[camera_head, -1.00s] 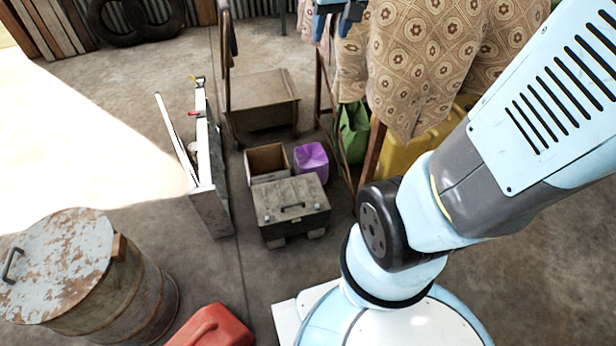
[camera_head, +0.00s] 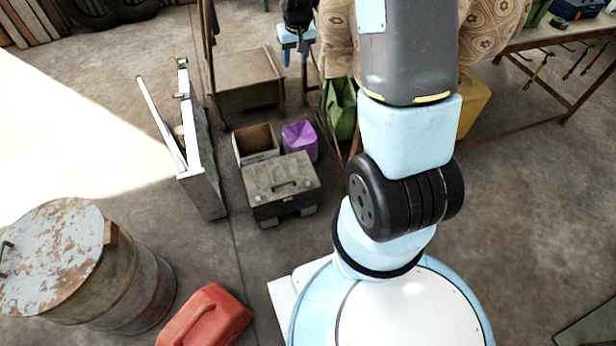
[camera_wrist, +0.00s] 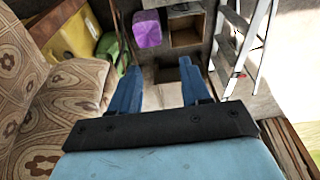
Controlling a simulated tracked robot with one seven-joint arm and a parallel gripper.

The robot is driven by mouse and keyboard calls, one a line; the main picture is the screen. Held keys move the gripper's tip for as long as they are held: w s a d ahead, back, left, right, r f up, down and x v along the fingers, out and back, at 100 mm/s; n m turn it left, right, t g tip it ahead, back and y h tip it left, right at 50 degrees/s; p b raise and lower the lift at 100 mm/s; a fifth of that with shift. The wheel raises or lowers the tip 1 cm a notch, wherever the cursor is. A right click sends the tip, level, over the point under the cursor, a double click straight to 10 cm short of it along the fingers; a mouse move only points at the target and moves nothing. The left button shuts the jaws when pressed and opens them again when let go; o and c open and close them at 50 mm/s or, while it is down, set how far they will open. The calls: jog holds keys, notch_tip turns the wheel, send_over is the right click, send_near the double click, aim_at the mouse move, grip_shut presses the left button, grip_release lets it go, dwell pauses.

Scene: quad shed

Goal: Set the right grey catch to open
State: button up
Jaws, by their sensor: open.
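A red fuel can (camera_head: 205,318) and a rusty drum (camera_head: 105,275) are nearer.

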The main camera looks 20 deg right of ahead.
jog(key=s+x, duration=0.1)
jog(key=x, duration=1.1)
jog(key=g, duration=0.3)
send_near(308, 184)
notch_tip(308, 184, down, 8)
jog(key=shift+f, duration=0.2)
grip_shut()
